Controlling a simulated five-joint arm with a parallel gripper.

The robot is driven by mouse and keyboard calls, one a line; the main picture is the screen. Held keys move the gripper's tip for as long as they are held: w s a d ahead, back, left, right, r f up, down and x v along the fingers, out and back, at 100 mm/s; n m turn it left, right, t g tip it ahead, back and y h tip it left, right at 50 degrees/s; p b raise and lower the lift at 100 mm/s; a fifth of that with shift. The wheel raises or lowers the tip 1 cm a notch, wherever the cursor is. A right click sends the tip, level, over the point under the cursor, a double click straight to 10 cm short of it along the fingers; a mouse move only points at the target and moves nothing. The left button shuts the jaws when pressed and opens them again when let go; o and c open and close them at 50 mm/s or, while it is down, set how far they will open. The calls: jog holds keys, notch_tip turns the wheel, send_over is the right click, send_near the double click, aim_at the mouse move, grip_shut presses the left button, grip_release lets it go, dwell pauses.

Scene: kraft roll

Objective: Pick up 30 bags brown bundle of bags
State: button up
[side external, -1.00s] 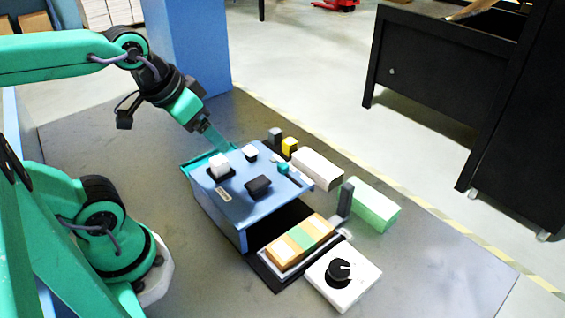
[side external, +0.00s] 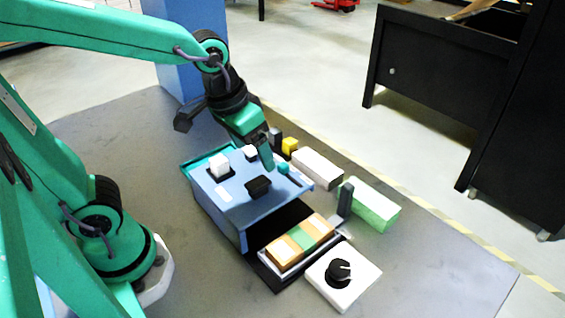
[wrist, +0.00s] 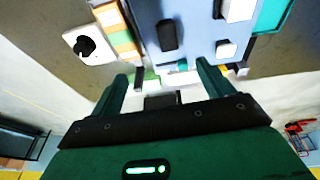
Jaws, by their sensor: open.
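The brown bundle of bags (side external: 301,241), with a green band around its middle, lies on a pale tray (side external: 286,267) at the front opening of the blue machine. My gripper (side external: 268,158) is open and empty above the machine's far right part, well apart from the bundle. In the wrist view my two green fingers (wrist: 162,78) are spread, with nothing gripped between them.
The blue machine (side external: 228,207) has white and black raised parts on top. A white box with a black knob (side external: 341,279) sits right of the bundle. A green block (side external: 372,207), a white block (side external: 317,169) and a yellow block (side external: 290,145) line the far side.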

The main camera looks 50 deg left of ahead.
jog(key=w+d+f+g, duration=0.2)
jog(key=w+d+f, duration=0.1)
jog(key=d+f, duration=0.2)
jog(key=g, duration=0.1)
send_over(300, 238)
jog(key=shift+y, duration=0.3)
notch_tip(300, 238, down, 6)
jog(key=shift+w+r, duration=0.1)
jog(key=shift+r, duration=0.15)
jog(key=shift+f, duration=0.1)
jog(key=shift+f, duration=1.2)
jog(key=shift+f, duration=0.1)
jog(key=shift+f, duration=2.5)
